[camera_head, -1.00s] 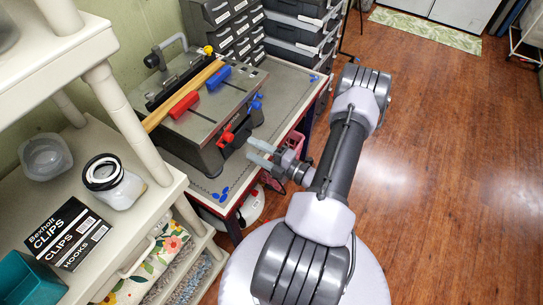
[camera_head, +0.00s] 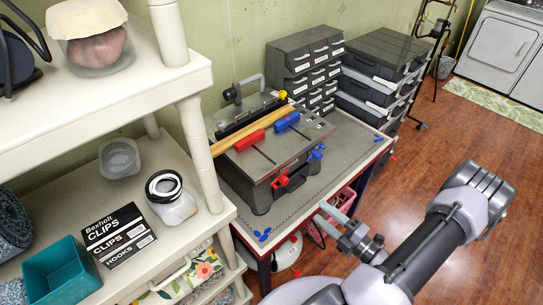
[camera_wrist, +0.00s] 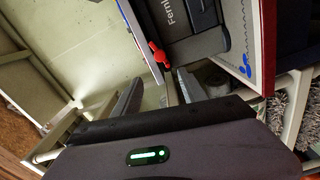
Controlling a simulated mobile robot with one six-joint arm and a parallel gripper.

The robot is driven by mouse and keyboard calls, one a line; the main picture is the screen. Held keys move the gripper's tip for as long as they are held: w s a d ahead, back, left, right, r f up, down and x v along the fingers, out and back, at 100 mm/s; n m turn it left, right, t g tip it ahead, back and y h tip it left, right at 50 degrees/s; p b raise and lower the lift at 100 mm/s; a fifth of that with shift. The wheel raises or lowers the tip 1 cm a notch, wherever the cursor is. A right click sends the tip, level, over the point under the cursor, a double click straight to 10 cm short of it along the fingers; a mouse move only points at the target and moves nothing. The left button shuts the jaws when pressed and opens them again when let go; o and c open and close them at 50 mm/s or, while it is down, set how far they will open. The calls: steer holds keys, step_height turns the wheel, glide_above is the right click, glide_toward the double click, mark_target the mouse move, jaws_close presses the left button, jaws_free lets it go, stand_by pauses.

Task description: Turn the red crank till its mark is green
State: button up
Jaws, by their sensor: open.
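The red crank (camera_head: 283,181) is on the front face of a grey bench machine (camera_head: 262,199), low and left of a blue crank (camera_head: 317,155). In the wrist view the red crank (camera_wrist: 159,55) shows at upper middle, against the machine's dark body. I cannot make out its mark or the mark's colour. My gripper (camera_head: 323,214) is open and empty, in front of the table's edge. It appears to the right of and below the red crank, apart from it.
The machine stands on a grey table (camera_head: 345,144) with small blue pieces near its edges. Drawer units (camera_head: 305,65) stand behind. A cream shelf (camera_head: 205,222) with a jar, box and teal bin is at left. A pink basket (camera_head: 343,200) is under the table. Open wooden floor lies right.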

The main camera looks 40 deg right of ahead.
stand_by(0.3)
steer(key=n+y+b, duration=0.1)
steer(key=n+b, duration=0.5)
steer(key=n, duration=0.9)
glide_toward(287, 182)
steer(key=w, duration=0.5)
steer(key=w+a, duration=0.1)
steer(key=w, duration=0.2)
steer(key=shift+w, duration=0.35)
jaws_close()
